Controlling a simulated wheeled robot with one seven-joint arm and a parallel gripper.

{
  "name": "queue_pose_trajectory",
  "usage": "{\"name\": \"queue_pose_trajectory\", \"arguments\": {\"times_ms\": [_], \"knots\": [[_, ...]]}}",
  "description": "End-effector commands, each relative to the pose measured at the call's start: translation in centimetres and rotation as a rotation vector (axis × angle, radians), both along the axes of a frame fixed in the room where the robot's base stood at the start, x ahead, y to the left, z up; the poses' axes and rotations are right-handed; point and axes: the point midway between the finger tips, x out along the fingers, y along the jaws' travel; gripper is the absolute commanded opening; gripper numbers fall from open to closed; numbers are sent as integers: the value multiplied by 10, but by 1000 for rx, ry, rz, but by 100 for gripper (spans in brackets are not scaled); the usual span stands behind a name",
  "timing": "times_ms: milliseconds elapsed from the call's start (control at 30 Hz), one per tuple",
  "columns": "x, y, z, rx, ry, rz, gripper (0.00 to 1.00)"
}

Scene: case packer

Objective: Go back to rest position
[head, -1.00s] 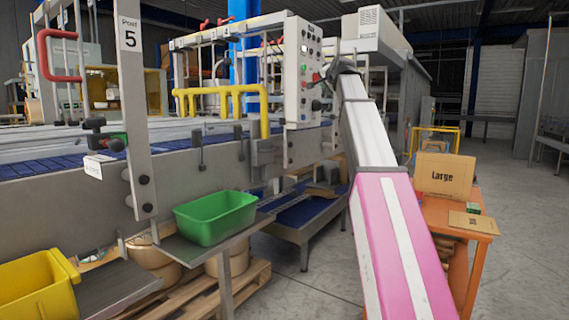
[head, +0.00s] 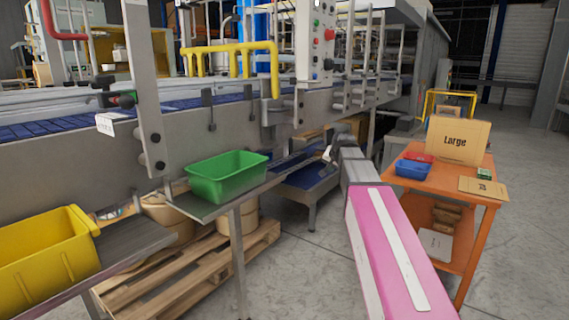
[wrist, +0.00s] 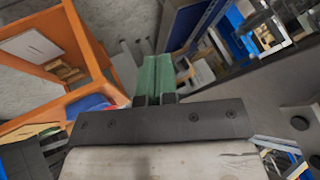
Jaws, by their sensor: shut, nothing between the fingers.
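My gripper is at the far end of my pink, white and grey arm in the head view, in front of the grey machine frame and left of the orange cart; its fingers there are too small to make out. In the wrist view my gripper (wrist: 156,75) shows its two green fingers side by side, shut with nothing held between them. The fingers point over the floor, between the orange cart and the machine side.
The orange cart (head: 476,234) on the right carries a "Large" carton (head: 459,138), a blue bin (head: 413,170) and a red bin (head: 419,157). A green bin (head: 228,176) and a yellow bin (head: 42,262) are on the left. Pallets lie below; floor is open at the right.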

Motion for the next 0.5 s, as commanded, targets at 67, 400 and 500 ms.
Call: {"name": "queue_pose_trajectory", "arguments": {"times_ms": [67,400,500], "knots": [[-23,2,-39,-28,55,28,0],[-115,5,-174,-141,278,166,0],[-146,5,-207,-171,343,211,0]]}}
